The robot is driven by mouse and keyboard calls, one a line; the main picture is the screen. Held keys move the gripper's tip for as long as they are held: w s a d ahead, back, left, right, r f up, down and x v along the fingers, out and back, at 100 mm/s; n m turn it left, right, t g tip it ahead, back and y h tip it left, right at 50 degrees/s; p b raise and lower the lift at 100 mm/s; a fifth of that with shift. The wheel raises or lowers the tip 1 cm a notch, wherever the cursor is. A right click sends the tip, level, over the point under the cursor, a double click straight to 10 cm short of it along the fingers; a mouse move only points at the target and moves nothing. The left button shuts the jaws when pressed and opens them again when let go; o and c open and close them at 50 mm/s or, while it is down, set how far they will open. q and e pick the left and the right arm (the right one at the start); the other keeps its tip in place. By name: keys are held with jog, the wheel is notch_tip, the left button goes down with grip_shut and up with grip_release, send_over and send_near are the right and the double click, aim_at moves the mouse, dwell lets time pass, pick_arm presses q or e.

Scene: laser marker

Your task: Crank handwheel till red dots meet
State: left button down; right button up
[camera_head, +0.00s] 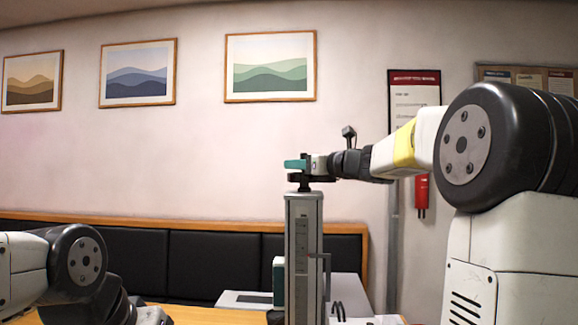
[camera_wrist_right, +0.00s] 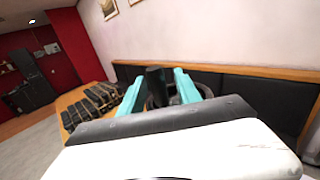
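The laser marker's tall grey column (camera_head: 304,250) stands in the middle of the head view. Its dark handwheel (camera_head: 305,184) lies flat on top. My right gripper (camera_head: 294,164) reaches in from the right at the wheel's height, its teal fingers over the wheel. In the right wrist view, the gripper (camera_wrist_right: 157,88) has its fingers apart, with a dark upright knob (camera_wrist_right: 155,84) between them and gaps seeming to show beside it. Part of the wheel's rim (camera_wrist_right: 181,93) shows behind the fingers. The red dots are not visible. My left arm is low at left; its gripper is out of view.
A black padded bench (camera_head: 203,265) with a wooden top edge runs along the wall behind. A wooden table (camera_head: 190,313) lies below the column, with light grey equipment (camera_head: 345,290) beside it. Black items (camera_wrist_right: 95,104) lie on the table in the wrist view. Space above the wheel is clear.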

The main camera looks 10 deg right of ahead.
jog(key=shift+w+a, duration=0.35)
jog(key=shift+w, duration=0.2)
grip_shut()
jog(key=shift+r+n+y, duration=0.1)
jog(key=shift+n+y, duration=0.2)
jog(key=shift+y, duration=0.1)
